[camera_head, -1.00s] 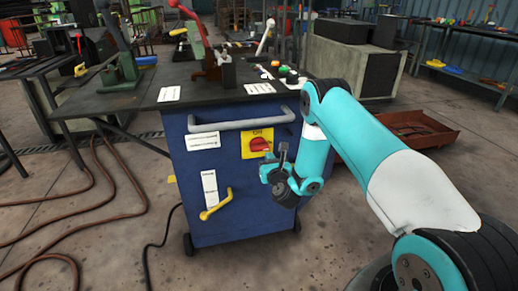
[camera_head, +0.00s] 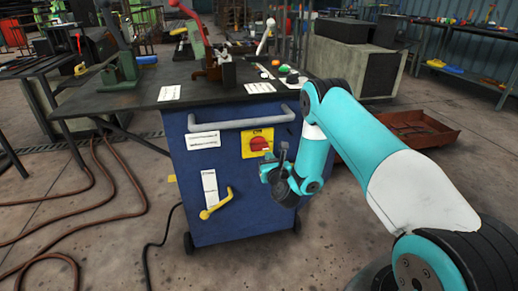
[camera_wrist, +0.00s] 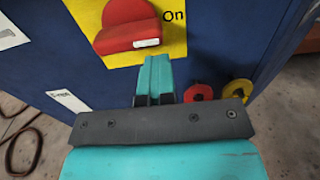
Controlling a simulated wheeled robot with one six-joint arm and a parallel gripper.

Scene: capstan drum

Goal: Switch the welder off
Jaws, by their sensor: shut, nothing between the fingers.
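The welder (camera_head: 235,180) is a blue wheeled cabinet in the middle of the head view. Its red rotary switch (camera_head: 259,144) sits on a yellow plate (camera_head: 249,152) on the front. In the wrist view the red switch (camera_wrist: 125,28) has a white mark at its right end, on the side of the word "On". My gripper (camera_head: 269,160) is shut and empty, in front of the cabinet at the plate's lower right. In the wrist view its teal fingertips (camera_wrist: 155,72) lie just below the switch. I cannot tell whether they touch it.
A grey bar handle (camera_head: 240,122) crosses the cabinet above the switch, and a yellow lever (camera_head: 216,203) is lower left. Red (camera_wrist: 198,92) and yellow (camera_wrist: 238,89) round fittings lie right of the fingers. Brown hoses (camera_head: 120,190) lie on the floor at left.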

